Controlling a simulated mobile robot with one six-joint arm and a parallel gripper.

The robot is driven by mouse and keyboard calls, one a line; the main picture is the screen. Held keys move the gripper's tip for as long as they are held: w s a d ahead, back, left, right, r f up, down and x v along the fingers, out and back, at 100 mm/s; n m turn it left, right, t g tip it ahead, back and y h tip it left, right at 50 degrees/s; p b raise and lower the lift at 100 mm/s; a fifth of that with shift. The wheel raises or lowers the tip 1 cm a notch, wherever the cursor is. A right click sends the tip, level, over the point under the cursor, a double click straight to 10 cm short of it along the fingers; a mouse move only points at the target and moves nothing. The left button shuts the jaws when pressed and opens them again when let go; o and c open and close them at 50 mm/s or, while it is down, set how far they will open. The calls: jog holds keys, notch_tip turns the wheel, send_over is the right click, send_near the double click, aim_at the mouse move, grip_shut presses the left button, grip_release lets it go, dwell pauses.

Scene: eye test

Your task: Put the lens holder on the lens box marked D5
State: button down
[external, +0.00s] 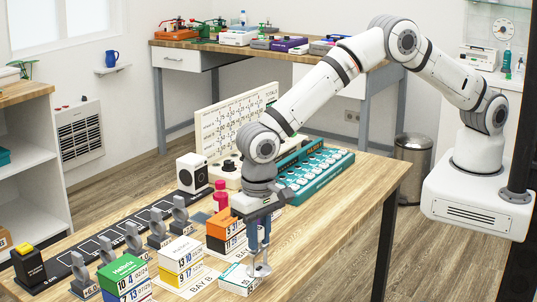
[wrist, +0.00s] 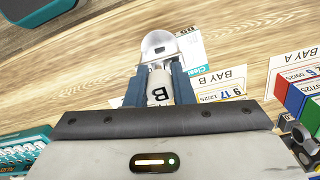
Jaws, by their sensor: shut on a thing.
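My gripper (external: 260,238) points down over the front of the table, its blue fingers shut on a pale lens holder (external: 260,269) with a round lens end. In the wrist view, my gripper (wrist: 160,88) grips the lens holder (wrist: 158,46), whose stem bears a letter B. A white lens box with teal lettering (wrist: 191,50) lies partly behind it; its marking seems to read D5. This box (external: 236,281) is low at the front in the external view, with the holder by its right side. Whether they touch, I cannot tell.
An orange and dark box stack (external: 226,233), a white and yellow stack (external: 181,260) and a green and blue stack (external: 125,277) stand left of my gripper. Several grey lens stands (external: 133,238) line a black strip. A teal lens case (external: 315,172) lies behind. Table right is clear.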

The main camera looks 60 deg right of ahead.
jog(key=shift+f, duration=0.2)
jog(key=c, duration=1.3)
grip_release()
jog(key=shift+r, duration=0.1)
jog(key=shift+o, duration=0.2)
notch_tip(320, 180, up, 12)
jog(key=b, duration=0.1)
jog(key=shift+r+b, duration=0.2)
jog(key=shift+b, duration=0.2)
